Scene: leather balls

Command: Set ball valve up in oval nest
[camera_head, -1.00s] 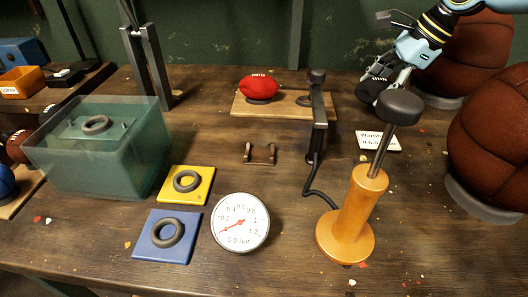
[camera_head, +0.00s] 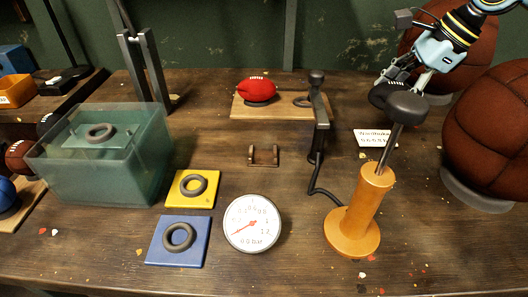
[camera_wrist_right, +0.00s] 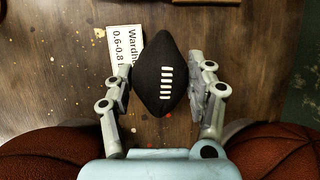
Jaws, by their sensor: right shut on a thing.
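My right gripper (camera_head: 392,82) is shut on a black oval ball (camera_wrist_right: 162,74) with white laces. In the right wrist view the ball stands lengthwise between the fingers (camera_wrist_right: 163,92), laces toward the camera; I cannot make out a valve. In the head view the black ball (camera_head: 380,94) is partly hidden behind the pump handle, above the table at the back right. A small brown cradle (camera_head: 264,162) with two raised ends stands empty mid-table; it may be the oval nest. My left gripper is not in view.
An orange pump (camera_head: 362,205) with a dark handle (camera_head: 407,107) stands in front of the ball. A gauge (camera_head: 252,223), blue (camera_head: 160,250) and yellow (camera_head: 201,203) ring pads and a glassy tank (camera_head: 90,175) lie left. A red oval ball (camera_head: 256,88) rests on a board.

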